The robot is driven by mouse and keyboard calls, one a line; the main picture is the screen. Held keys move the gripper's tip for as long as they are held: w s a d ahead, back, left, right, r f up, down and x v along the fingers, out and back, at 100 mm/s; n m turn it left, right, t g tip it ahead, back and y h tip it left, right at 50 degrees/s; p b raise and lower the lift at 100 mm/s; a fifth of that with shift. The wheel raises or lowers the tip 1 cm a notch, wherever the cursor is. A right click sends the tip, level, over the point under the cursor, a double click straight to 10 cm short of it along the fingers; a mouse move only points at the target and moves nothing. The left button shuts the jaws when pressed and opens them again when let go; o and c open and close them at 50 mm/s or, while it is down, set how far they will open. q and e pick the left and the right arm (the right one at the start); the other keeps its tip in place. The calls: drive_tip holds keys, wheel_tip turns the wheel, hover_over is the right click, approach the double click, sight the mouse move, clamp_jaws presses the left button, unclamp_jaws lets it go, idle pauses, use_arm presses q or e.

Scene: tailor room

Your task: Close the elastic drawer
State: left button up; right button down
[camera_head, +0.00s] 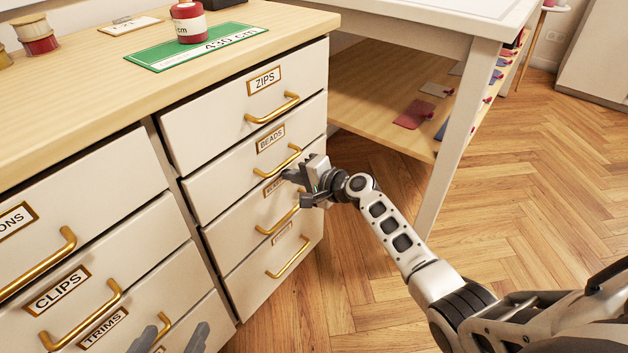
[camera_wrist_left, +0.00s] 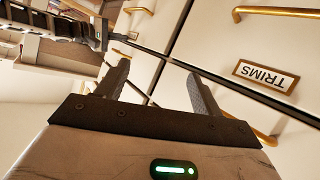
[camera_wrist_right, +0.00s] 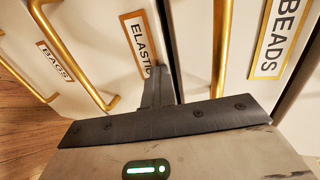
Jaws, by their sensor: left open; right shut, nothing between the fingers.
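The elastic drawer (camera_head: 228,228) is the third one down in the right-hand column, with a white front and a brass handle (camera_head: 280,219). Its label is partly covered by my right gripper in the head view; the ELASTIC label (camera_wrist_right: 137,42) shows in the right wrist view, its end hidden by the fingers. The front looks close to level with its neighbours; I cannot tell whether it is fully closed. My right gripper (camera_head: 296,178) is shut and empty at the drawer's upper part, just below the BEADS handle; contact is unclear. My left gripper (camera_head: 170,338) is open and empty, low before the TRIMS drawer.
The ZIPS (camera_head: 225,98) and BEADS (camera_head: 220,175) drawers are above, the BAGS drawer (camera_head: 250,285) below. Brass handles stick out. A white table with a wooden shelf (camera_head: 375,100) stands right; floor is open beyond.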

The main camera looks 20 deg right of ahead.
use_arm(q)
drive_tip(key=f+p, duration=0.1)
drive_tip(key=s+f+g+p, duration=0.1)
drive_tip(key=p, duration=0.1)
drive_tip(key=shift+a+f+g+y, duration=0.1)
drive_tip(key=shift+a+g+y, duration=0.1)
drive_tip(key=shift+g+y, duration=0.1)
use_arm(e)
drive_tip(key=f+v, duration=0.1)
drive_tip(key=v, duration=1.2)
drive_tip(key=shift+s+d, duration=0.3)
drive_tip(key=shift+s, duration=0.2)
